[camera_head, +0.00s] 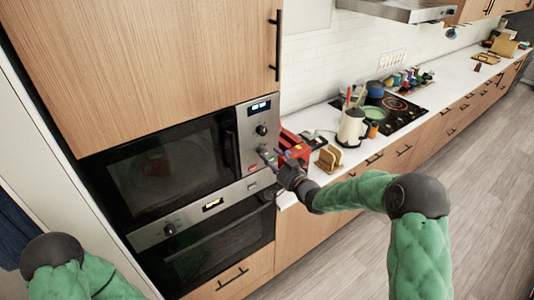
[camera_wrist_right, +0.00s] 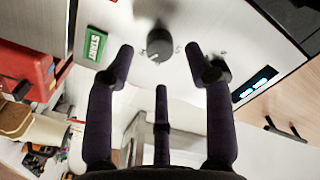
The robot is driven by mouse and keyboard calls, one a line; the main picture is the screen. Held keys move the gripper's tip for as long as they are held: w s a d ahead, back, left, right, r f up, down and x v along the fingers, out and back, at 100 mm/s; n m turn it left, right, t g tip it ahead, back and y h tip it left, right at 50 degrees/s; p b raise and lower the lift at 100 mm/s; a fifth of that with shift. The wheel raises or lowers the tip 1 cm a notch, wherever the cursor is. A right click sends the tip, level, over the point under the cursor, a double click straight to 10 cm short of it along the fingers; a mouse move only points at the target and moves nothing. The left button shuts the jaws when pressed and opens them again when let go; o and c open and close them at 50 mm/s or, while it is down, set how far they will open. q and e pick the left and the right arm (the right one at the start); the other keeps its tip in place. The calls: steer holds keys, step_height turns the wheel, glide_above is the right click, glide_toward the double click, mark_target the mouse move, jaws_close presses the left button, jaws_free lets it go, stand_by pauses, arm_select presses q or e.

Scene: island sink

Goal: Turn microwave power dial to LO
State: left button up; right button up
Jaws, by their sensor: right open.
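The built-in microwave (camera_head: 170,165) has a steel control panel at its right side, with a display, an upper dial (camera_head: 261,130) and a lower dial. In the right wrist view the lower dial (camera_wrist_right: 160,43) lies between my fingertips, beside the green START button (camera_wrist_right: 95,43). The upper dial (camera_wrist_right: 218,70) is partly hidden behind a finger. I cannot read which dial sets power. My right gripper (camera_head: 270,155) is open in front of the panel, and contact with the dial is not clear. My left gripper is out of view; only the left arm shows.
An oven (camera_head: 225,240) sits below the microwave. A red toaster-like object (camera_head: 292,146) stands on the counter just right of the panel. A wooden holder (camera_head: 329,158) and a cream kettle (camera_head: 352,126) stand further along. The floor (camera_head: 350,255) is clear.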

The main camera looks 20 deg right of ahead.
mark_target(265, 152)
steer(key=shift+x, duration=1.6)
steer(key=shift+r, duration=0.1)
jaws_close()
steer(key=shift+b, duration=0.3)
steer(key=shift+n, duration=0.3)
